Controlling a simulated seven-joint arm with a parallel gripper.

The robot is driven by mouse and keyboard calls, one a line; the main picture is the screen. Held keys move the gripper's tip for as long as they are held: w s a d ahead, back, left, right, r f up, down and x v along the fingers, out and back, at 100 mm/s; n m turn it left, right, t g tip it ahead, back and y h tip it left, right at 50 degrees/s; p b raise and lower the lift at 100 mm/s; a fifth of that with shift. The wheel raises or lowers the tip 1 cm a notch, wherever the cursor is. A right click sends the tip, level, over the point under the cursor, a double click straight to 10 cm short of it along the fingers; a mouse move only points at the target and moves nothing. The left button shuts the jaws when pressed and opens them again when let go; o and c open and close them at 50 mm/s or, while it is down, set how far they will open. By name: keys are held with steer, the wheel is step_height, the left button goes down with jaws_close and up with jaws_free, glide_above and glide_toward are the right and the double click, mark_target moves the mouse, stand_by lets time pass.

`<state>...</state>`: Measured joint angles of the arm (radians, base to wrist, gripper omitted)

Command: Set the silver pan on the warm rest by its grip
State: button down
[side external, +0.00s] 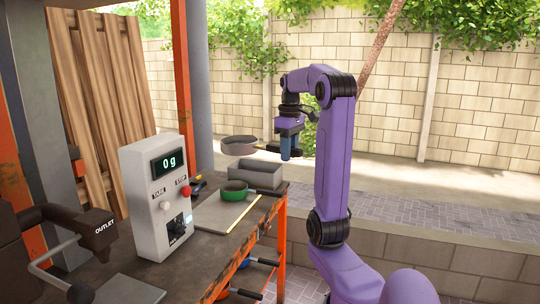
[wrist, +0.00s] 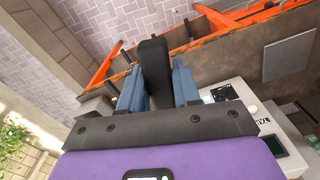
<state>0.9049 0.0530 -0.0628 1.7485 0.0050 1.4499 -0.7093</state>
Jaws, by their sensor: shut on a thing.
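The silver pan (side external: 238,145) is in the air above the grey open box at the bench's far end, its bowl looking roughly level. My gripper (side external: 290,150) is to the right of the bowl, pointing down, shut on the pan's dark grip (side external: 271,149). In the wrist view the dark grip (wrist: 154,70) stands between the two blue fingers of my gripper (wrist: 159,88); the bowl is not visible there. I cannot tell which surface is the warm rest: a flat grey plate (side external: 208,219) lies mid-bench and another (side external: 128,291) lies at the near end.
The grey open box (side external: 256,176) stands below the pan. A dark machine marked OUTLET (side external: 95,232) is at the near left.

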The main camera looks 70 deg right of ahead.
step_height(320, 180, down, 27)
steer(key=shift+w+d+f, duration=0.2)
steer(key=shift+w+d, duration=0.65)
steer(key=shift+w, duration=1.85)
steer(key=shift+w+d+f, duration=0.2)
steer(key=shift+w+d, duration=0.6)
steer(key=shift+w, duration=1.9)
steer(key=shift+w+d+f, duration=0.2)
steer(key=shift+w+d, duration=0.65)
steer(key=shift+w, duration=1.85)
steer(key=shift+f, duration=1.25)
steer(key=shift+s, duration=0.1)
steer(key=c, duration=0.7)
jaws_free()
step_height(320, 180, up, 17)
steer(key=shift+a+r, duration=0.1)
steer(key=shift+r, duration=0.1)
